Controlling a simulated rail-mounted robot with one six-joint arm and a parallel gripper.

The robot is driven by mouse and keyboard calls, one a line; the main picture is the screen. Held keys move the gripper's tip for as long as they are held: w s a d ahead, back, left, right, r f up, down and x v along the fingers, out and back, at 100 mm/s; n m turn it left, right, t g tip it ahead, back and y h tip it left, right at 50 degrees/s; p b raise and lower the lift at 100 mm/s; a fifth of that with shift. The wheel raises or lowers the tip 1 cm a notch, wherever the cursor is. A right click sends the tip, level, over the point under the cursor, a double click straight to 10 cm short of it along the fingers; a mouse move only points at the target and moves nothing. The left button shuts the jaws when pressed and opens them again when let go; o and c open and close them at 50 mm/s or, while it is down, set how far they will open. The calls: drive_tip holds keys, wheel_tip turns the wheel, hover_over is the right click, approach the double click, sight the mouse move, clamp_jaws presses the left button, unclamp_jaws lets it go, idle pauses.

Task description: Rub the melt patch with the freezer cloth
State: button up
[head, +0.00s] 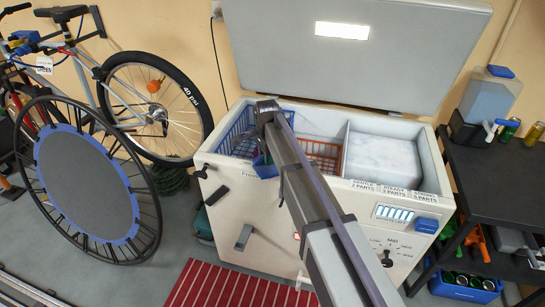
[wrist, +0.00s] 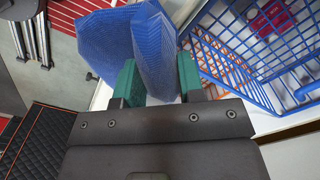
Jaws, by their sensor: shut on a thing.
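My gripper (wrist: 159,76) is shut on the blue freezer cloth (wrist: 115,42), which stands between its green finger pads and spreads to the left in the wrist view. In the head view, a small blue part of the cloth (head: 265,170) shows at the front wall of the open chest freezer (head: 255,215), beside the blue basket. My arm hides most of the gripper there. I cannot make out a distinct melt patch in either view. A white, frosty block (head: 382,160) fills the freezer's right compartment.
A blue wire basket (head: 236,133) and an orange one (head: 322,153) sit inside the freezer. Its lid (head: 360,50) stands raised behind. A dark table (head: 495,150) stands at right, a bicycle (head: 105,65) and round trampoline (head: 85,175) at left. A red striped mat (head: 235,288) lies in front.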

drive_tip(key=shift+w+a, duration=0.5)
drive_tip(key=shift+a, duration=0.85)
drive_tip(key=shift+w+a, duration=0.45)
drive_tip(key=shift+a, duration=0.9)
drive_tip(key=shift+w+a, duration=0.5)
drive_tip(key=shift+a, duration=0.85)
drive_tip(key=shift+w+a, duration=0.3)
drive_tip(key=shift+a, duration=0.5)
drive_tip(key=shift+w+a, duration=0.25)
drive_tip(key=shift+a, duration=0.5)
wheel_tip(320, 180, up, 6)
drive_tip(key=p, duration=0.6)
wheel_tip(320, 180, up, 3)
drive_tip(key=p, duration=0.3)
drive_tip(key=shift+f, duration=0.1)
drive_tip(key=shift+f, duration=0.1)
